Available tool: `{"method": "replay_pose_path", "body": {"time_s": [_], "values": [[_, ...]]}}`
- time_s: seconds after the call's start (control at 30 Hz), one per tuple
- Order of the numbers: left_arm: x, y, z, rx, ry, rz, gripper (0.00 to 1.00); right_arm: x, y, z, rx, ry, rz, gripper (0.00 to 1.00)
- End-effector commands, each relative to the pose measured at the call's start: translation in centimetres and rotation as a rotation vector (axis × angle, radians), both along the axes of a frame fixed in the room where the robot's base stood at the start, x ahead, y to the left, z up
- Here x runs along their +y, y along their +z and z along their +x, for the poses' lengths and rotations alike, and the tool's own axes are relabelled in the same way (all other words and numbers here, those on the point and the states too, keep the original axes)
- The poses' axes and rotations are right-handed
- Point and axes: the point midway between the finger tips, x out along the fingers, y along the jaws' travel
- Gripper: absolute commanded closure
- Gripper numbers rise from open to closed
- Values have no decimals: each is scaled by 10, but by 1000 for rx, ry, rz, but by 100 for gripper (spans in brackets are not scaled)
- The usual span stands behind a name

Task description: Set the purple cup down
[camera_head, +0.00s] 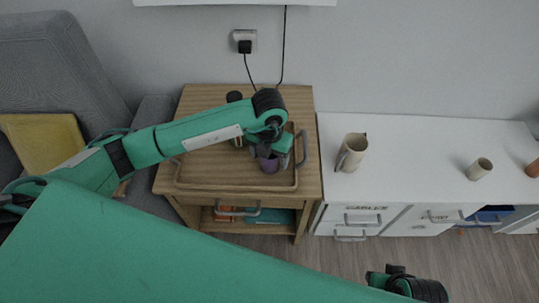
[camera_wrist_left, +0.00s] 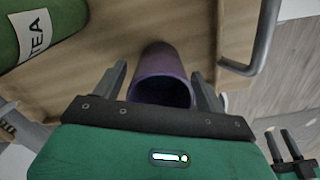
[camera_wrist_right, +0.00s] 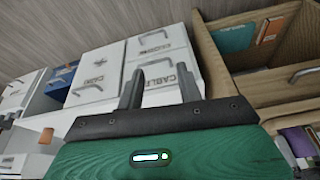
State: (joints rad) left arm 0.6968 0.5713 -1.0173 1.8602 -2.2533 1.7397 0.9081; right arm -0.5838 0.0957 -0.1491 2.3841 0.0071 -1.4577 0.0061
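The purple cup (camera_head: 269,164) is on the wooden tray (camera_head: 230,188) on the side cabinet, under my left gripper (camera_head: 265,152). In the left wrist view the cup (camera_wrist_left: 162,78) shows its open mouth toward the camera and lies between the two fingers. A narrow gap shows between the cup and the fingers (camera_wrist_left: 160,75), so my left gripper looks open around it. In the head view the gripper hides part of the cup. My right gripper (camera_wrist_right: 160,80) has its fingers apart with nothing between them, over the floor side of the drawers.
A green tea tin (camera_wrist_left: 40,28) stands close beside the left gripper. The tray handle (camera_head: 301,148) is to the right. A beige pitcher (camera_head: 352,152) and a small beige cup (camera_head: 479,169) stand on the white desk (camera_head: 420,150), which has clear space between them.

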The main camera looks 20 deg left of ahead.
Motion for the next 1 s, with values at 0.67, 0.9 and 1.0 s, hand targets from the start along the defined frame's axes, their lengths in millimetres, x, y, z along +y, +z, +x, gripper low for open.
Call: {"method": "replay_pose_path", "body": {"time_s": [0.67,0.9,1.0], "values": [[0,83,1,-5,-2,-3,27,0,-20,0,32,-1,-5,64],[0,116,1,-1,-1,-1,27,1,-26,6,27,0,-5,64],[0,121,0,-1,-1,0,27,2,-27,8,27,0,-5,64]]}}
